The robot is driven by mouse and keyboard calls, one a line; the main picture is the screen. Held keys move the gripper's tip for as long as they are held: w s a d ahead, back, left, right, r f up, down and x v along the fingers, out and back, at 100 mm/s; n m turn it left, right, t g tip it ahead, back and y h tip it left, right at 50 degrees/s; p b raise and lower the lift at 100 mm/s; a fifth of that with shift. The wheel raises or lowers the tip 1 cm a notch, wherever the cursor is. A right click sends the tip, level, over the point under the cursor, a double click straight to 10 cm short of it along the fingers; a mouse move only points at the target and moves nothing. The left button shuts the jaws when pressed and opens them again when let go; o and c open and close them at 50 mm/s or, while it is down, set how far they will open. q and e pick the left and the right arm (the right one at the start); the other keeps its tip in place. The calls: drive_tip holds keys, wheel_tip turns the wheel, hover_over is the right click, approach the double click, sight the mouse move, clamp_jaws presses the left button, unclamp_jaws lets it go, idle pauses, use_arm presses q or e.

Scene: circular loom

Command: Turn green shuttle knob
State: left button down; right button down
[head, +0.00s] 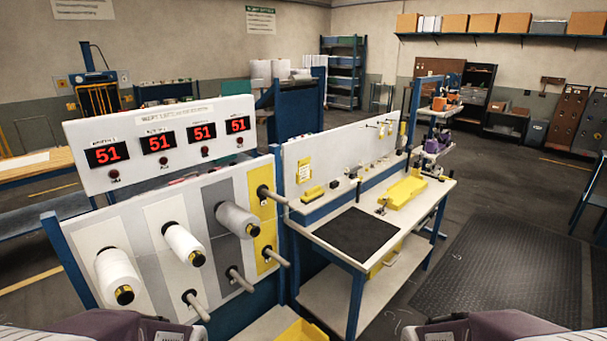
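I cannot make out a green shuttle knob in the head view. A white display panel (137,126) at the left carries several red "51" readouts, each with a small red button (114,174) below it. Under it, a rack board (148,216) holds white yarn spools (184,244) and a grey spool (237,220) on pegs, with some bare pegs (240,279). Parts of my two arms show at the bottom left and bottom right edges. Neither gripper is in view.
A workbench (413,216) with a black mat (356,234) and a yellow tray (404,192) stands in the middle. A yellow bin (303,331) is at the bottom edge. A dark floor mat (500,267) lies at the right with open floor around it.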

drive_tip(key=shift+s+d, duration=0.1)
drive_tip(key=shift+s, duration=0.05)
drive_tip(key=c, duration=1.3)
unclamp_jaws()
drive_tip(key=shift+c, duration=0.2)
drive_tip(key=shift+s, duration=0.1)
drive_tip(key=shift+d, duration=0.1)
